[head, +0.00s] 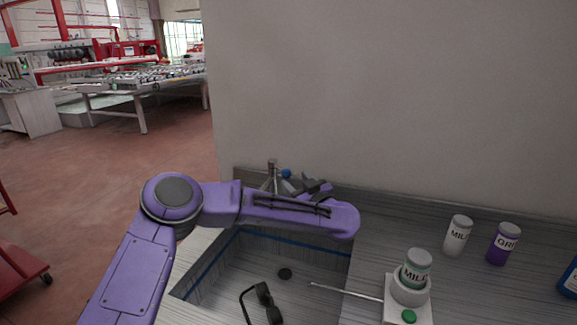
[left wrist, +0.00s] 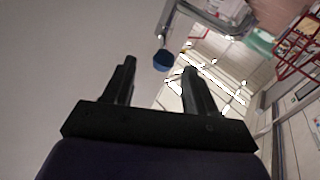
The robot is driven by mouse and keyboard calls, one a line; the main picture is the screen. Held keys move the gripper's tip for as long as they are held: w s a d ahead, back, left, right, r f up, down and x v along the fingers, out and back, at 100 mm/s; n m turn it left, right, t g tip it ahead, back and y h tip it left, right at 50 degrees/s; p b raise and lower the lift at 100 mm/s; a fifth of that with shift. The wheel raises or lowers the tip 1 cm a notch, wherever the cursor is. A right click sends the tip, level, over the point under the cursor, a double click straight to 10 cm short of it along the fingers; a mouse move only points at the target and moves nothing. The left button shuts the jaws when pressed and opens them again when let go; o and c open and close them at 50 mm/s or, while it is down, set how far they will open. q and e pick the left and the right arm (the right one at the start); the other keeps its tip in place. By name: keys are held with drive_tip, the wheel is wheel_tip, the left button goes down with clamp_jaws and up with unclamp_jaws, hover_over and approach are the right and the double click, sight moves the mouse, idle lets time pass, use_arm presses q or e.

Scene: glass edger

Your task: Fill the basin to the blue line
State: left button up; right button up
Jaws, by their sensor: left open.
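The grey basin (head: 215,278) is sunk in the counter, with a blue line (head: 290,240) along its inner walls. Its floor and round drain (head: 285,273) show, and I see no water surface. A metal tap (head: 272,172) stands at the back edge with a blue knob (head: 286,174) on its right. My left gripper (head: 296,184) is open beside the knob, partly hidden behind my purple arm. In the left wrist view the blue knob (left wrist: 163,61) shows between the open, empty fingers of the left gripper (left wrist: 160,66); contact cannot be told. My right gripper is out of view.
A white stand (head: 393,312) with a labelled bottle (head: 416,267), a white bottle (head: 457,236) and a purple bottle (head: 503,244) occupy the right counter. A wall (head: 390,100) rises behind.

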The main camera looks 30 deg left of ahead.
sight(282, 169)
use_arm(q)
drive_tip(key=x, duration=0.3)
drive_tip(key=p+x, duration=0.1)
drive_tip(key=x, duration=0.2)
drive_tip(key=p+x, duration=0.1)
drive_tip(key=x, duration=0.2)
drive_tip(key=shift+s+a, duration=0.2)
drive_tip(key=shift+a, duration=0.1)
drive_tip(key=shift+r, duration=0.1)
clamp_jaws()
